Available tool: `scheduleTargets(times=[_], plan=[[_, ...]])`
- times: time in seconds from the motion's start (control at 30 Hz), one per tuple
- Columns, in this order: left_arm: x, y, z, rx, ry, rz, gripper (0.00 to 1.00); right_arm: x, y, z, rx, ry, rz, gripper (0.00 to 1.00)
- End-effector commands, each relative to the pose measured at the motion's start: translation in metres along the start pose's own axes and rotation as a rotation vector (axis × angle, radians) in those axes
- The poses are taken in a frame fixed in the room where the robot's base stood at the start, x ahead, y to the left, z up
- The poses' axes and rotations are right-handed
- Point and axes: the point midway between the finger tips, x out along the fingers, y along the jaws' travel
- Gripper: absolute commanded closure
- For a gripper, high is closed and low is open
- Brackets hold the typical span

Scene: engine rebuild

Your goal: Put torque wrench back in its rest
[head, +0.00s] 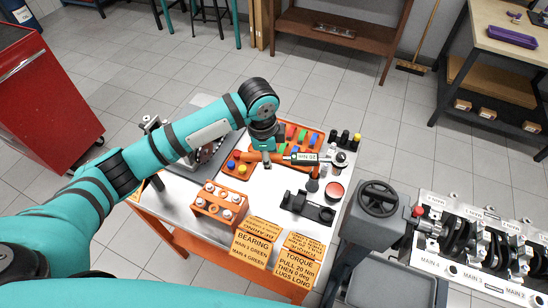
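The torque wrench (303,158) lies roughly horizontal in the picture above the far part of the work cart, with an orange handle at left, a small display, and its head at right. My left gripper (266,160) comes down from above onto the orange handle and appears shut on it; its fingers are small and partly hidden. A black cradle-shaped rest (307,206) stands empty on the cart's white top, nearer than the wrench and apart from it. My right gripper is not in view.
An orange tray of coloured pieces (312,136) is behind the wrench. An orange rack (219,203) and orange instruction cards (298,267) are nearer. A round red button (335,190) stands right of the rest. A handwheel (379,198) and engine block (480,265) are at right.

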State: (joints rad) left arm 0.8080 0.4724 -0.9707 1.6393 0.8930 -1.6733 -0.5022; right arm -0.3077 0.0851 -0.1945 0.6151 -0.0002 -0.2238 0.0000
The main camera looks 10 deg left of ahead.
Motion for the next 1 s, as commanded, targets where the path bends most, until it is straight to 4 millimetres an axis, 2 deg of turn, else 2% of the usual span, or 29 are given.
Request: scheduleTargets(times=[0.03,0.1,0.2,0.3,0.6,1.0], plan=[[-0.001,-0.004,-0.006,0.093,0.007,0.010,1.00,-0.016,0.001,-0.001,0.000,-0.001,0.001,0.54],[0.017,-0.007,-0.010,0.217,0.015,0.016,1.00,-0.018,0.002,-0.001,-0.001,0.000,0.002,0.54],[0.058,-0.007,-0.010,0.320,0.021,0.018,1.00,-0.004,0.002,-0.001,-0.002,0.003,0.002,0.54],[0.076,-0.008,-0.009,0.349,0.022,0.014,1.00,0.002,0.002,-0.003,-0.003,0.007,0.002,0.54],[0.091,-0.007,-0.008,0.363,0.023,0.012,1.00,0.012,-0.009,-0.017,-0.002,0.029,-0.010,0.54],[0.127,-0.005,-0.005,0.362,0.023,0.012,1.00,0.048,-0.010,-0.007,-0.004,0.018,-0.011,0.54]])
